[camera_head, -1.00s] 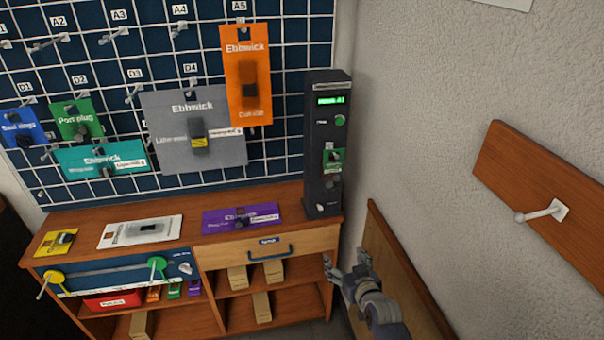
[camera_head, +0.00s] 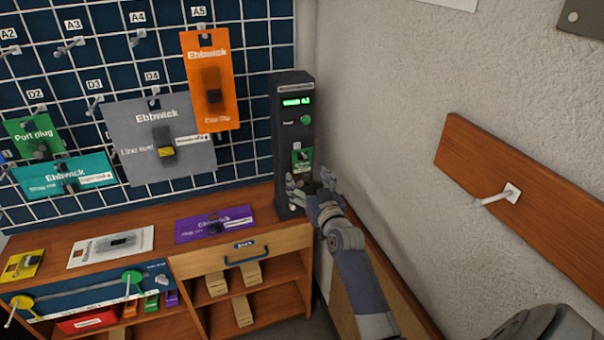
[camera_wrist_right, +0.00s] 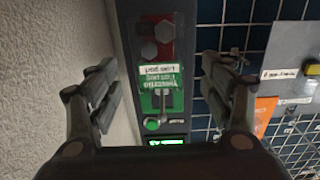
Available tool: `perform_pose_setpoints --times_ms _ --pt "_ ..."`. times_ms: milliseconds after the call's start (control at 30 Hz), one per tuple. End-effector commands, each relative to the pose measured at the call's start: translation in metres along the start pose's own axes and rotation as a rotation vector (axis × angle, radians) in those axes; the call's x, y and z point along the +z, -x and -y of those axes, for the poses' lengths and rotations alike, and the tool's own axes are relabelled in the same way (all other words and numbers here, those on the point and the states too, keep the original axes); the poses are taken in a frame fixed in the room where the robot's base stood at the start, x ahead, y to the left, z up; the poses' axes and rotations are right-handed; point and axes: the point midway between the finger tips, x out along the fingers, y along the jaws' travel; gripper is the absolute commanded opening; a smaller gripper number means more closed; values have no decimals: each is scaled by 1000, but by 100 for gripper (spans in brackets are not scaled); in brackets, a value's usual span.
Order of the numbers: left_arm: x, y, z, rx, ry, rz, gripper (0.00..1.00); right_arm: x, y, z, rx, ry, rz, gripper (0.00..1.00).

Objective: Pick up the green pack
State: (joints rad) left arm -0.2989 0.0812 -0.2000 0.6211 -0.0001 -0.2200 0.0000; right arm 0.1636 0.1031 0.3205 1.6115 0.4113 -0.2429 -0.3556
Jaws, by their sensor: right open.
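A small green pack (camera_head: 302,160) is on the front of the black tester column (camera_head: 291,125). In the right wrist view the green pack (camera_wrist_right: 160,80) appears upside down between the fingers, with white lettering and a dark fitting on it. A larger green "Port plug" pack (camera_head: 33,137) hangs on the wall grid at the left. My right gripper (camera_head: 312,186) is open and empty, just in front of the column and slightly below the green pack. In the right wrist view my right gripper (camera_wrist_right: 158,65) has its fingers spread on both sides of the column. My left gripper is not in view.
An orange pack (camera_head: 210,105) and a grey pack (camera_head: 150,115) hang left of the column. A purple pack (camera_head: 215,222) lies on the wooden bench (camera_head: 165,250). A wooden rail with a peg (camera_head: 525,180) is on the right wall, close to my arm.

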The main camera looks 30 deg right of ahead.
Motion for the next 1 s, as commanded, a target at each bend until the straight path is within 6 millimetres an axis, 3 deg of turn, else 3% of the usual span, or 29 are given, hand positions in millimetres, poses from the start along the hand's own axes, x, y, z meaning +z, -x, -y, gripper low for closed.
perform_pose_setpoints --times_ms 400,700,733,933,1000 --pt "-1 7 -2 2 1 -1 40 -1 -45 -1 0 0 1 73" --pt "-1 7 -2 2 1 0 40 0 -48 -1 1 0 1 73" --pt "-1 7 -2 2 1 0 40 0 -48 -1 1 0 1 71" --pt "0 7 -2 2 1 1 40 0 -47 -1 1 0 1 26" --pt "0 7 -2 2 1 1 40 0 -47 -1 1 0 1 25"
